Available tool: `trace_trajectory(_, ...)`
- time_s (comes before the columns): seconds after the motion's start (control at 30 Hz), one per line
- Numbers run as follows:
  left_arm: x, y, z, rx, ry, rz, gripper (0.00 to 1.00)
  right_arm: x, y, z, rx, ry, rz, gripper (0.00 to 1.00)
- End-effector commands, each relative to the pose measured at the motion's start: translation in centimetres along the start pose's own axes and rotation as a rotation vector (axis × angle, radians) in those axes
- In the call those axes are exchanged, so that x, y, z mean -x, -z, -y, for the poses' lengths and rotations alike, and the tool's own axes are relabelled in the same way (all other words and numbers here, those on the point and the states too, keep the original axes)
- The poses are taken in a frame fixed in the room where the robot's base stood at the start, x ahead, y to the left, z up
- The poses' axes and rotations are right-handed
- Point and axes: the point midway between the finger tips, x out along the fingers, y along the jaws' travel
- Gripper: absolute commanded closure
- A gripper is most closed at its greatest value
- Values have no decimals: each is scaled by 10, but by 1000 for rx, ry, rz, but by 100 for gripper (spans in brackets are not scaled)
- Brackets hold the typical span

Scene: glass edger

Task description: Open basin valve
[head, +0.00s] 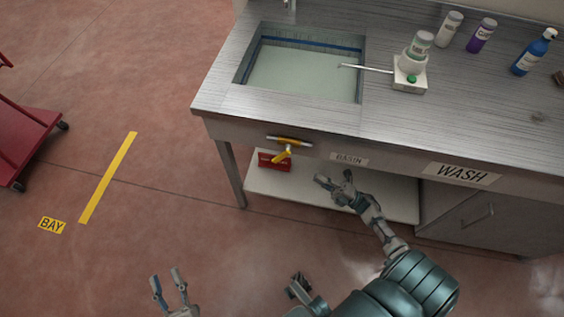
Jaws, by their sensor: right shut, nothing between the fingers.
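The basin valve (290,141) is a brass-coloured fitting on the front edge of the steel wash bench, left of the BASIN label (349,159). Its yellow lever (281,156) slants down and to the left. The basin (305,73) above it holds pale greenish water. My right gripper (329,181) is shut and empty, in front of the bench. In the picture it is below and right of the valve, apart from it. My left gripper (166,280) is open and empty at the bottom of the view, well away from the bench.
A red box (268,163) stands on the low white shelf (300,190) behind the valve. A small dispenser with a green button (411,79) and several bottles stand on the benchtop. A red cart (25,135) is at the far left. The floor between is clear.

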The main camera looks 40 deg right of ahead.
Motion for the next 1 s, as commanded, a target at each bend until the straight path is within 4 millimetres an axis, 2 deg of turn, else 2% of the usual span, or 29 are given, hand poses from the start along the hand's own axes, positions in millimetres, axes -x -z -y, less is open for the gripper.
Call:
trace_trajectory(0.1,1,14,0,4,0,-58,60,5,5,-5,39,-26,-66,100)
trace_trajectory(0.2,1,20,-1,5,-1,-76,60,5,7,-9,52,-37,-88,100)
trace_trajectory(0.57,0,20,-1,4,-1,-71,60,1,8,-10,51,-39,-88,100)
trace_trajectory(0.77,-1,15,0,1,0,-31,60,-27,10,-12,52,-43,-89,100)
trace_trajectory(1.0,-2,7,0,-2,2,24,60,-78,15,-14,51,-43,-88,100)
